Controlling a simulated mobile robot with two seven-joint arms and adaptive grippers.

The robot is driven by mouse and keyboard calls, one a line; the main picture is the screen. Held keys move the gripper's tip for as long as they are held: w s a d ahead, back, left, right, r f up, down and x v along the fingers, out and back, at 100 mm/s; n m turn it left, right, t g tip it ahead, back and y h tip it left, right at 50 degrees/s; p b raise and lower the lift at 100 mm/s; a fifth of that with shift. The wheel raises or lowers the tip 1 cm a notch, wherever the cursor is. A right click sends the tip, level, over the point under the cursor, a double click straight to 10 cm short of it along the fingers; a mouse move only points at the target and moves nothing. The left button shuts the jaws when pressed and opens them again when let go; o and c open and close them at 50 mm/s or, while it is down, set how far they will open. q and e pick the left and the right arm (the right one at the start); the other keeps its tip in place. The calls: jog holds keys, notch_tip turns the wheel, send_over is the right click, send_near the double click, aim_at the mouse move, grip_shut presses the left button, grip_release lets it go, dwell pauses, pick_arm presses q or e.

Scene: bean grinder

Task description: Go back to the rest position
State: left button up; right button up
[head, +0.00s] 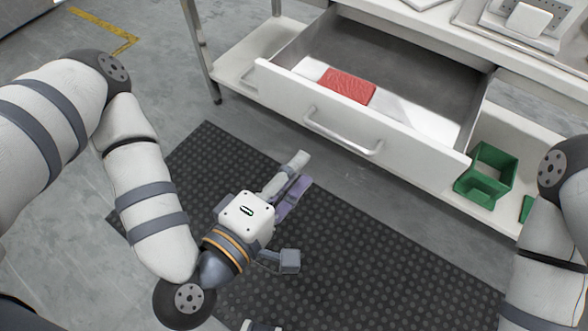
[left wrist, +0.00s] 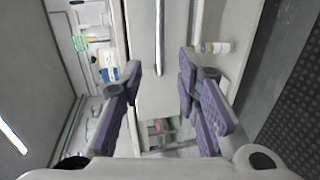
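My left gripper (head: 297,210) is held over the dark mat, in front of the open drawer and apart from it. In the left wrist view its purple-padded fingers (left wrist: 160,65) stand wide apart with nothing between them. My right arm comes in at the right edge of the head view, but its gripper's fingers are not visible. A small white part shows at the bottom edge, and I cannot tell what it belongs to.
The white drawer (head: 290,95) is pulled out, with a red packet (head: 347,86) inside. A green holder (head: 485,175) stands on the lower shelf at right. The black mat (head: 370,250) is clear. In the left wrist view a small bottle (left wrist: 214,47) stands beside the fingers.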

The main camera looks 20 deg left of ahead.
pick_arm(q)
jog(key=s+a+f+m+g+p, duration=0.1)
jog(key=s+f+m+g+p, duration=0.1)
jog(key=s+f+m+g, duration=0.5)
jog(key=s+f+m+g+p, duration=0.2)
jog(key=s+f+m+g, duration=0.2)
jog(key=s, duration=0.5)
jog(key=s+a+m+g+y+p, duration=0.1)
jog(key=s+a+m+g+y, duration=0.2)
jog(key=s+a+g, duration=0.3)
jog(key=s+a+y, duration=0.1)
jog(key=s+a, duration=0.4)
jog(key=a, duration=0.3)
jog(key=shift+f+y+p, duration=0.2)
jog(key=shift+y+p, duration=0.15)
jog(key=shift+y, duration=0.05)
pick_arm(e)
jog(key=w+r+t, duration=0.2)
jog(key=w+r, duration=0.4)
jog(key=shift+r, duration=0.3)
